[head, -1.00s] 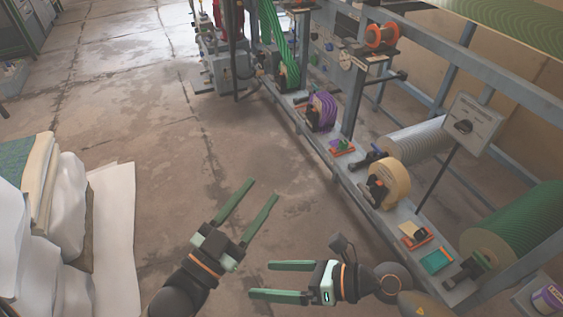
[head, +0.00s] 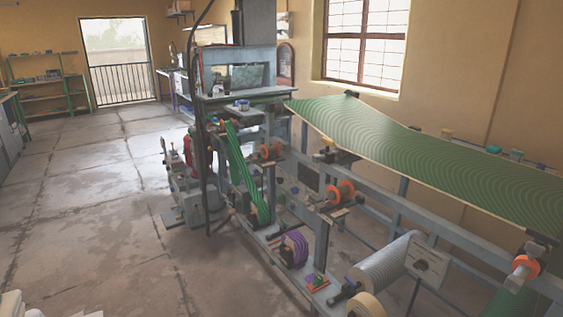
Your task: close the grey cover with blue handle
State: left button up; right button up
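Neither of my grippers is in the head view. The press (head: 238,58) stands at the far end of the machine line, a tall grey-blue housing with an opening in its front. I cannot make out a grey cover with a blue handle for certain at this distance. Whether any cover on the press is open or shut cannot be told.
A green patterned sheet (head: 420,140) runs along the frame on the right. Below it are a green belt (head: 248,178), a purple roll (head: 295,249) and a grey roll (head: 385,266). The concrete floor (head: 95,225) on the left is largely clear towards the doorway (head: 118,55).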

aim_at(247, 76)
jog(key=i+j+u, duration=0.25)
jog(key=i+u, duration=0.2)
jog(key=i+j+u, duration=0.1)
jog(key=i+u, duration=0.7)
jog(key=i, duration=2.5)
jog(key=i+u, duration=0.25)
jog(key=i, duration=0.4)
jog(key=i+l+u, duration=0.25)
jog(key=i, duration=0.45)
jog(key=i+j+z, duration=0.1)
jog(key=i, duration=0.3)
jog(key=i+j+z, duration=0.15)
jog(key=i, duration=0.25)
jog(key=i+j+z, duration=0.1)
jog(key=i+j, duration=0.15)
jog(key=i+j+z, duration=0.1)
jog(key=i+z, duration=0.15)
jog(key=z, duration=0.2)
jog(key=i+j+z, duration=0.15)
jog(key=z, duration=0.3)
jog(key=i+j+z, duration=0.25)
jog(key=z, duration=0.2)
jog(key=i+j+z, duration=0.15)
jog(key=j+z, duration=0.3)
jog(key=i+j+z, duration=0.15)
jog(key=z, duration=0.3)
jog(key=i+j+z, duration=0.1)
jog(key=j+z, duration=0.8)
jog(key=i+l, duration=0.05)
jog(key=l, duration=0.05)
